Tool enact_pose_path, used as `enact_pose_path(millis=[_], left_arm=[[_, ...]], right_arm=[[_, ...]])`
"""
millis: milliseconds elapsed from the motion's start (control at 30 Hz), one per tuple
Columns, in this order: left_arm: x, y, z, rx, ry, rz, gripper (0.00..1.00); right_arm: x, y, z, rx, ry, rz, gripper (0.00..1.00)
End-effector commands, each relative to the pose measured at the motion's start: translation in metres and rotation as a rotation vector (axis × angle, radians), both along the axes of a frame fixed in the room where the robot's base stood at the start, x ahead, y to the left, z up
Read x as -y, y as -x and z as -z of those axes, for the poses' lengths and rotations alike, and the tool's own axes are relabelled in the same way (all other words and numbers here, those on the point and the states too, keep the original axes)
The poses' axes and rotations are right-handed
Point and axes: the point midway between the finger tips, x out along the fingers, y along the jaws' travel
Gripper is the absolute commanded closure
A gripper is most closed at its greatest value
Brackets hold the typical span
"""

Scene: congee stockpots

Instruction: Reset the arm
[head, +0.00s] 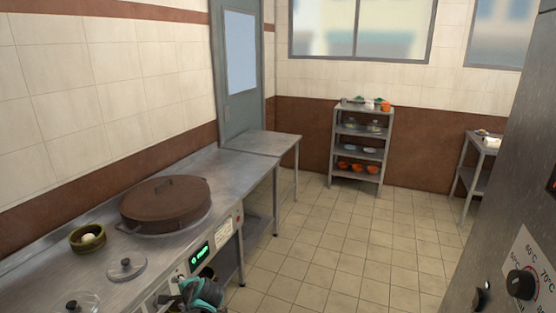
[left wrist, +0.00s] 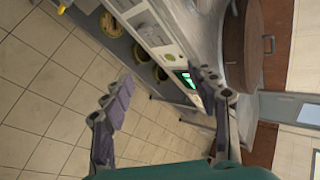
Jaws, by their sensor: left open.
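My left gripper (left wrist: 165,105) is open and empty in the left wrist view, its two fingers spread wide apart. Floor tiles and the front of the stove counter show behind and between the fingers. In the head view my left gripper and wrist (head: 201,292) show at the bottom, low in front of the counter's control panel. The fingertips are hard to make out there. My right gripper is in neither view.
A steel counter (head: 75,265) runs along the left wall. On it are a large brown-lidded pot (head: 165,203), a bowl (head: 88,238) and glass lids (head: 126,269). A shelf rack (head: 360,145) stands at the back. The tiled floor (head: 350,240) is clear. A steel cabinet (head: 500,210) stands at right.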

Motion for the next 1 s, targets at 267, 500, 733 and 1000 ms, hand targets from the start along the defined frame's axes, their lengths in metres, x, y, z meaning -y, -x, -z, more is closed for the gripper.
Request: enact_pose_path(millis=[267,500,733,1000], left_arm=[[0.04,0.088,-0.063,0.132,0.377,-0.16,0.41],[0.08,0.175,-0.085,0.217,0.704,-0.329,0.41],[0.114,0.243,-0.082,0.263,0.973,-0.489,0.41],[0.13,0.271,-0.076,0.278,1.096,-0.567,0.41]], right_arm=[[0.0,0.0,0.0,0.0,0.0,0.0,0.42],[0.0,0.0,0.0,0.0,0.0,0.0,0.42],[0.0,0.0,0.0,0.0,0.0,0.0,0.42],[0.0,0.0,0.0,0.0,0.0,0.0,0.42]])
